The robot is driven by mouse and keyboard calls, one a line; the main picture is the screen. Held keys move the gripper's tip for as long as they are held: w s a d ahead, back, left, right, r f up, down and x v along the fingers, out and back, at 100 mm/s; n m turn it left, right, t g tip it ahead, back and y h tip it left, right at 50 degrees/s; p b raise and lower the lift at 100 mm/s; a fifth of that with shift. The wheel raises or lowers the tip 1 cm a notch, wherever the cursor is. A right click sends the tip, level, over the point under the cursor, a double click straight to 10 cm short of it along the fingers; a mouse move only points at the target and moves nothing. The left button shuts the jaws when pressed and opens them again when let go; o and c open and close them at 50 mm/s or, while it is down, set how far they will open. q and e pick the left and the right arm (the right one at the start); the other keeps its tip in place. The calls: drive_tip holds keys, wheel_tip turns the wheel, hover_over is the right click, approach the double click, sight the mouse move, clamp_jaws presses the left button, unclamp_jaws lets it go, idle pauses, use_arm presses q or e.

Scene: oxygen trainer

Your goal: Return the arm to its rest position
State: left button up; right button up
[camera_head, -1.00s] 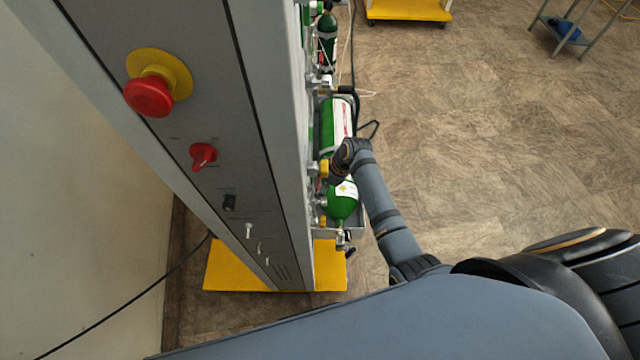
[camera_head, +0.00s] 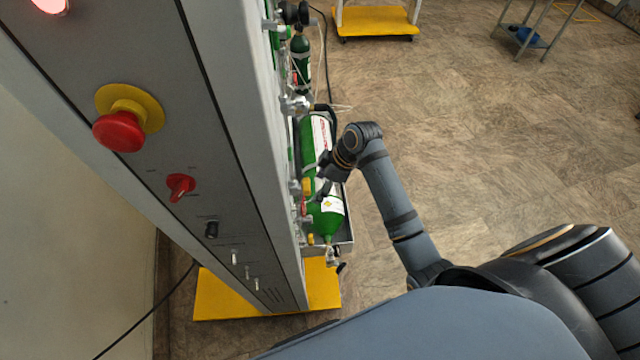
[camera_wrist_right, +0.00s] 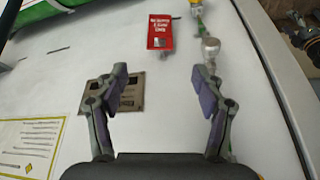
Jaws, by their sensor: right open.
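My right arm reaches in from the lower right in the head view. Its gripper (camera_head: 322,183) is beside the trainer panel, in front of a green cylinder (camera_head: 327,222) with white labels. In the right wrist view the right gripper (camera_wrist_right: 160,95) shows its two fingers wide apart with nothing between them. Beyond them is a white panel face (camera_wrist_right: 75,60) with a grey metal plate (camera_wrist_right: 127,94), a red tag (camera_wrist_right: 160,31) and a round metal fitting (camera_wrist_right: 210,47). My left gripper is not in view.
The tall grey trainer panel (camera_head: 150,60) stands at left, with a red emergency button (camera_head: 118,131) and a red knob (camera_head: 180,186). Its yellow base (camera_head: 225,300) is on the floor. A yellow cart (camera_head: 375,21) stands at the back.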

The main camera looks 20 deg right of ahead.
drive_tip(key=s+d+m+t+h, duration=0.1)
drive_tip(key=s+d+m+h, duration=0.2)
drive_tip(key=s+m, duration=0.45)
drive_tip(key=s+d+m+h, duration=0.2)
drive_tip(key=s+d+m, duration=0.2)
drive_tip(key=s, duration=0.6)
wheel_tip(320, 180, down, 28)
drive_tip(key=s+d+g, duration=0.1)
drive_tip(key=s+d, duration=0.1)
drive_tip(key=s, duration=0.1)
drive_tip(key=s+d+f+g, duration=0.1)
drive_tip(key=s+f, duration=1.3)
drive_tip(key=s, duration=0.3)
drive_tip(key=shift+s+d+f, duration=0.15)
drive_tip(key=shift+s+f, duration=0.2)
idle(0.3)
